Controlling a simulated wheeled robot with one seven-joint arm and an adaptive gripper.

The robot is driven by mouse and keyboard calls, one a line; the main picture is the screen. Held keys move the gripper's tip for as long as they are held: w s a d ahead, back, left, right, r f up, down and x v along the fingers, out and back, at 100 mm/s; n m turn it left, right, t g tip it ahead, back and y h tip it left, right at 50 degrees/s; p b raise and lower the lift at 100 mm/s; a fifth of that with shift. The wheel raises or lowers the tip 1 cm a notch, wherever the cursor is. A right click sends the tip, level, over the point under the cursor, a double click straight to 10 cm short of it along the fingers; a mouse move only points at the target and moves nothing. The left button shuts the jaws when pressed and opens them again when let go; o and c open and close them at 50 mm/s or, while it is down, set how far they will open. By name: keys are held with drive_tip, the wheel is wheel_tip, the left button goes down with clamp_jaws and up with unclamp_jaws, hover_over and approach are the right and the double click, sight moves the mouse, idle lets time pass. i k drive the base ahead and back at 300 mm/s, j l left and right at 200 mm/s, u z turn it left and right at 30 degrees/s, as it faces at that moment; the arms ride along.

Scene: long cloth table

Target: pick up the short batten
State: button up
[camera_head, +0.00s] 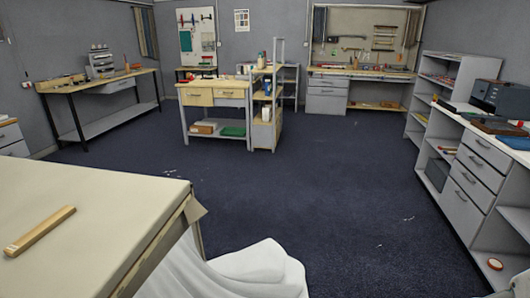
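The short batten (40,231) is a light-brown wooden bar. It lies flat on the cream table top (95,205) at the lower left of the head view. It lies at a slant, its far end toward the right, and nothing touches it from above. My gripper is not in view.
The table's right edge drops to the dark blue floor (330,180), which is widely clear. White folded or smooth shapes (262,268) stand beside that edge. A workbench (215,92), a shelf rack (265,105) and grey drawers (470,190) stand farther off.

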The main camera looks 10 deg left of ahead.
sight(19, 246)
drive_tip(key=i+l+z, duration=0.25)
drive_tip(key=i+l, duration=0.85)
drive_tip(key=i+u, duration=0.2)
drive_tip(key=i, duration=0.7)
drive_tip(key=i+l+u, duration=0.15)
drive_tip(key=i, duration=2.6)
drive_tip(key=i+u, duration=0.8)
drive_tip(key=i, duration=0.15)
drive_tip(key=i+l+u, duration=0.25)
drive_tip(key=i+u, duration=0.15)
drive_tip(key=i+j+u, duration=0.2)
drive_tip(key=u, duration=0.2)
drive_tip(key=i+u, duration=0.8)
drive_tip(key=i+l+u, duration=0.1)
drive_tip(key=i+u, duration=0.55)
drive_tip(key=i, duration=1.5)
drive_tip(key=i+u, duration=0.4)
drive_tip(key=i, duration=0.15)
drive_tip(key=i+l+u, duration=0.25)
drive_tip(key=i+u, duration=0.15)
drive_tip(key=i, duration=0.15)
drive_tip(key=i+j+u, duration=0.15)
drive_tip(key=u, duration=0.3)
drive_tip(key=i+u, duration=0.25)
drive_tip(key=u, duration=0.15)
drive_tip(key=i+u, duration=0.2)
drive_tip(key=u, duration=0.25)
drive_tip(key=i+u, duration=0.2)
drive_tip(key=u, duration=0.2)
